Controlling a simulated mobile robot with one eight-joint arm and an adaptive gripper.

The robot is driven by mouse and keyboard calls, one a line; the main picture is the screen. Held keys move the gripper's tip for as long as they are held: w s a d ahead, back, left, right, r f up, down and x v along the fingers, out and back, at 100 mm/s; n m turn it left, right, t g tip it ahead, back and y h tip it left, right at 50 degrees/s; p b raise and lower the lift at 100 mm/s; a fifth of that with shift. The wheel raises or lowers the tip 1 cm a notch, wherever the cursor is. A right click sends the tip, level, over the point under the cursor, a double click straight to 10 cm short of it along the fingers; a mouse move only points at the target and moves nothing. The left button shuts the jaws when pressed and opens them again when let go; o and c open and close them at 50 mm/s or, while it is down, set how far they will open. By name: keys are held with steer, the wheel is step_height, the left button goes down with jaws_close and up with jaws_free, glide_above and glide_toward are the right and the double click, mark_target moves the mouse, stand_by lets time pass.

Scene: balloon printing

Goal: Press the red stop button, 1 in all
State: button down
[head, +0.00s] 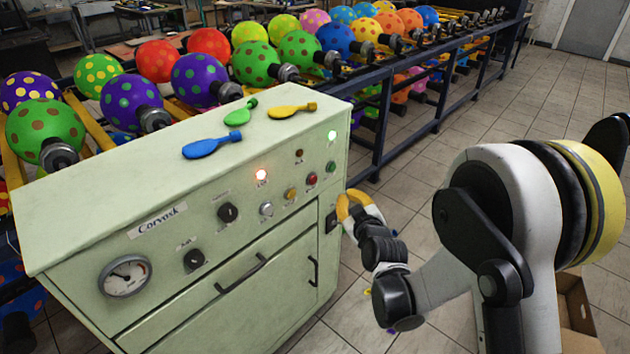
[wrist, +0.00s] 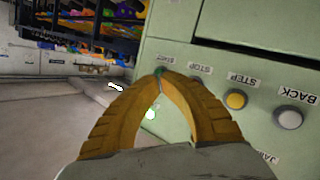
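The red stop button (head: 311,178) shows on the front of the pale green cabinet, in a slanting row with a green button (head: 331,166), a yellow button (head: 291,193) and a white button (head: 266,209). My gripper (head: 344,203) is in front of the cabinet's right edge, lower right of the red button. In the wrist view its yellow fingers (wrist: 160,74) meet at the tips, with nothing seen between them. The STOP label (wrist: 200,69) shows beside the right finger, which seems to hide the red button. A green spot sits just behind the tips; contact cannot be told.
In the wrist view the yellow STEP (wrist: 236,99) and white BACK (wrist: 289,118) buttons are close by. A rack of dotted balloons stands behind; tiled floor lies right.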

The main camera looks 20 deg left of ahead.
mark_target(318, 177)
steer(key=w+a, duration=0.3)
steer(key=a, duration=0.4)
steer(key=shift+a+p, duration=0.2)
steer(key=shift+p, duration=0.1)
steer(key=shift+w+a, duration=0.1)
steer(key=shift+a, duration=0.05)
stand_by(1.1)
steer(key=shift+w+a, duration=0.15)
steer(key=shift+a, duration=0.1)
steer(key=shift+w+a, duration=0.2)
steer(key=shift+a, duration=0.35)
stand_by(0.7)
steer(key=shift+d, duration=0.1)
steer(key=shift+s+d+b, duration=0.35)
steer(key=shift+s+d, duration=0.05)
steer(key=shift+d, duration=0.45)
steer(key=shift+d, duration=0.1)
steer(key=shift+s+d, duration=0.3)
steer(key=shift+d, duration=0.45)
steer(key=shift+s+d, duration=0.35)
steer(key=shift+d, duration=0.35)
steer(key=shift+s+d, duration=0.3)
steer(key=shift+d, duration=0.45)
